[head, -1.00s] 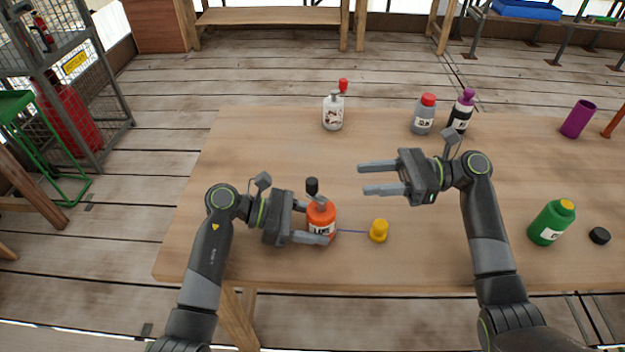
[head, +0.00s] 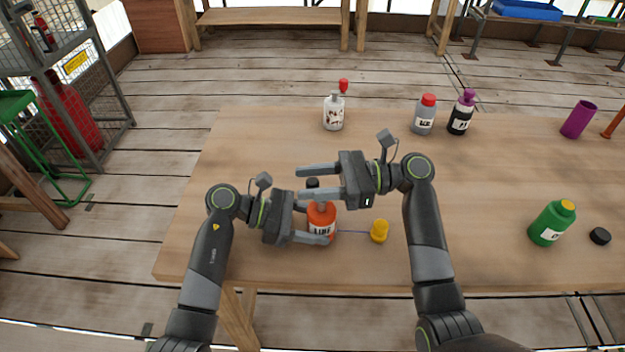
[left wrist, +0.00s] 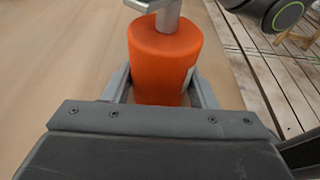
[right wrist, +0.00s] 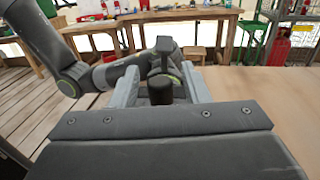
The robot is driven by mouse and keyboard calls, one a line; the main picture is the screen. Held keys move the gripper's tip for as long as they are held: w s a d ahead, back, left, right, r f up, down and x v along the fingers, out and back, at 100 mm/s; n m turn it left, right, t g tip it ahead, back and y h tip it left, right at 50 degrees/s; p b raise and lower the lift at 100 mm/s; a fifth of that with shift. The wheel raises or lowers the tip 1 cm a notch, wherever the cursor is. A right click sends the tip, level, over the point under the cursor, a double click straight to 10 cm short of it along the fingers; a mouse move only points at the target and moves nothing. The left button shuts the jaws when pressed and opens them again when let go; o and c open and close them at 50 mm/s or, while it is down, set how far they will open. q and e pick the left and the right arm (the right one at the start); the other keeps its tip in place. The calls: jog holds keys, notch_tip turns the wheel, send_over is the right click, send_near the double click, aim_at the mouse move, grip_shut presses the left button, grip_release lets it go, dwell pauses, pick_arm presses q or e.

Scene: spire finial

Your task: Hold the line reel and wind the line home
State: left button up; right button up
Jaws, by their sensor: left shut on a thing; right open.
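The orange line reel (head: 321,221) stands on the wooden table with a white label facing front. My left gripper (head: 318,224) is shut on its body from the left; the reel also fills the space between its fingers in the left wrist view (left wrist: 165,62). A grey metal crank (left wrist: 167,14) rises from the reel's top and carries a black knob (head: 312,183). My right gripper (head: 304,184) is open, with its fingers on either side of the knob, which also shows in the right wrist view (right wrist: 160,88). A thin line (head: 352,231) runs from the reel to a yellow piece (head: 379,231).
A white bottle with a red top (head: 334,112), a grey bottle (head: 424,114) and a purple-topped bottle (head: 461,112) stand at the back. A green bottle (head: 551,223), black cap (head: 600,236) and purple cup (head: 578,119) are right. The table's left part is clear.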

grip_shut()
jog(key=shift+t, duration=0.4)
jog(key=shift+w+d+m+t+h, duration=0.1)
jog(key=shift+d+m+t+h, duration=0.05)
jog(key=shift+m+t, duration=1)
jog(key=shift+w+d+m+t+h, duration=0.2)
jog(key=shift+m+t, duration=0.6)
jog(key=shift+t, duration=0.8)
jog(key=shift+w+d+m+t+h, duration=0.1)
jog(key=shift+m+t+h, duration=0.05)
jog(key=shift+m+t, duration=1)
jog(key=shift+t, duration=0.5)
grip_release()
